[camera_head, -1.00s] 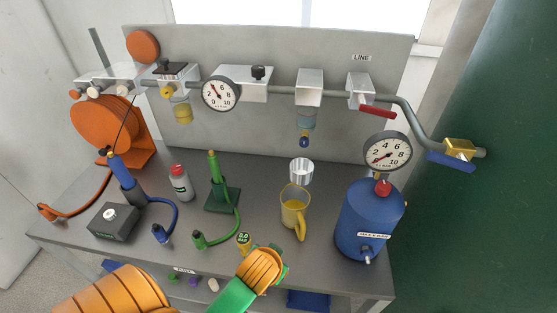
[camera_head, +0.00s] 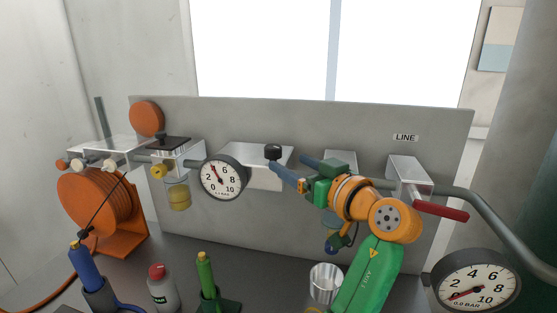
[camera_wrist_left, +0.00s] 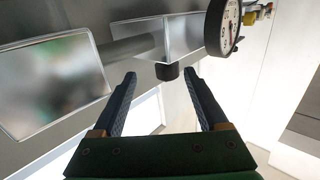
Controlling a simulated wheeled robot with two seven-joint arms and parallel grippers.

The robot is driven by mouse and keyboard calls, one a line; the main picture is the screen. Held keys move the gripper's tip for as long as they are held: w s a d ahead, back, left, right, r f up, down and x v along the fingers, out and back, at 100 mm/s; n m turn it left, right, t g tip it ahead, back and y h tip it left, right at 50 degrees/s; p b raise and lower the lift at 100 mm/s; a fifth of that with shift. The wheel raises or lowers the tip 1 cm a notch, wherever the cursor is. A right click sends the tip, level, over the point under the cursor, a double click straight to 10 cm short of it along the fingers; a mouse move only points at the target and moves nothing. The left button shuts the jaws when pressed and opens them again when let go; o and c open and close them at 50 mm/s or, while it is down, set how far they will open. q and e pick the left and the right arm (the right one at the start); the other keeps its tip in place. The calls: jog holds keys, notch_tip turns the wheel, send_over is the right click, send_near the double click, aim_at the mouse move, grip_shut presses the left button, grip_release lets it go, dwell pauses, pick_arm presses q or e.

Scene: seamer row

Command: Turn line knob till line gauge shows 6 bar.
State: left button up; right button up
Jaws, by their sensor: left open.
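The black line knob (camera_head: 273,152) stands on top of a white regulator block on the pipe. The line gauge (camera_head: 222,177), a round white dial, is just left of that block; its needle points up and left, at about 4. My left gripper (camera_head: 286,163) is open and empty, reaching in from the right with its fingertips close to the knob. In the left wrist view the knob (camera_wrist_left: 167,72) shows between the two fingertips (camera_wrist_left: 160,79), touching neither as far as I can tell. The gauge (camera_wrist_left: 224,28) is at the top there, seen obliquely. My right gripper is not in view.
A second gauge (camera_head: 476,282) at lower right reads near 0. An orange reel (camera_head: 97,213) stands left. A bottle (camera_head: 162,290), a green tool and a metal cup (camera_head: 325,282) stand on the bench.

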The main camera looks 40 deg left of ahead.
aim_at(278, 152)
pick_arm(q)
jog(key=shift+n, duration=0.3)
jog(key=a+p, duration=0.1)
jog(key=a+r, duration=0.1)
jog(key=a+r+p, duration=0.1)
jog(key=shift+s+a+r+p, duration=0.15)
jog(key=shift+s+p, duration=0.1)
jog(key=shift+p, duration=0.05)
jog(key=x, duration=0.1)
jog(key=p+x, duration=0.1)
jog(key=x, duration=0.1)
jog(key=shift+w+a+f, duration=0.2)
jog(key=shift+f, duration=0.2)
jog(key=shift+w+a+f, duration=0.1)
jog(key=shift+c, duration=1.1)
jog(key=shift+d, duration=0.25)
jog(key=c, duration=0.3)
grip_shut()
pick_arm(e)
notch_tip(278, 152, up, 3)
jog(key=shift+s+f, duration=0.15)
